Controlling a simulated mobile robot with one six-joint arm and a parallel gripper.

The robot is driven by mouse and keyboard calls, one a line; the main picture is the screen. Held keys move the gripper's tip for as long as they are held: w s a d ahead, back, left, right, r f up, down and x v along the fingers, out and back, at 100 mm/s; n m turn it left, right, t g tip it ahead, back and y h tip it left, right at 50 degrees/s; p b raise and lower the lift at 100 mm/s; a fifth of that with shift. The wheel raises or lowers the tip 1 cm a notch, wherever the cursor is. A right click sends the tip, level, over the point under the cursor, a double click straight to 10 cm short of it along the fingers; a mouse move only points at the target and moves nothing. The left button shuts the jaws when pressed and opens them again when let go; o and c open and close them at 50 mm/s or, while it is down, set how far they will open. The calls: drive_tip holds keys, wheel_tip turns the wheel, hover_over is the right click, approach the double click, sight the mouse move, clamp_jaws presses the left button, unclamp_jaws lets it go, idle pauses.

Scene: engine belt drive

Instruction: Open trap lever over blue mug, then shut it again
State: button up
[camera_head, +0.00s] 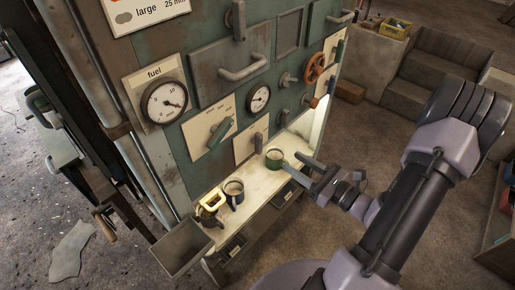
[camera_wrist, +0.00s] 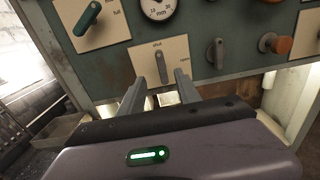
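A grey lever (camera_wrist: 165,72) sits on a cream plate marked "shut" at the top and "open" at the right; its handle stands about upright, towards "shut". In the head view the lever (camera_head: 257,142) is on the panel above the shelf. The blue mug (camera_head: 233,194) stands upright on the pale shelf, lower left of the lever; I cannot make it out in the wrist view. My gripper (camera_head: 302,171) is open and empty, right of and below the lever. In the wrist view its fingers (camera_wrist: 166,66) point at the plate, with the lever seen between them.
A green lever (camera_head: 219,132), gauges and an orange wheel (camera_head: 315,67) are on the panel.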

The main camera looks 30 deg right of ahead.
sight(261, 140)
drive_tip(key=x, duration=1.3)
drive_tip(key=shift+b, duration=0.35)
drive_tip(key=shift+f, duration=0.1)
clamp_jaws()
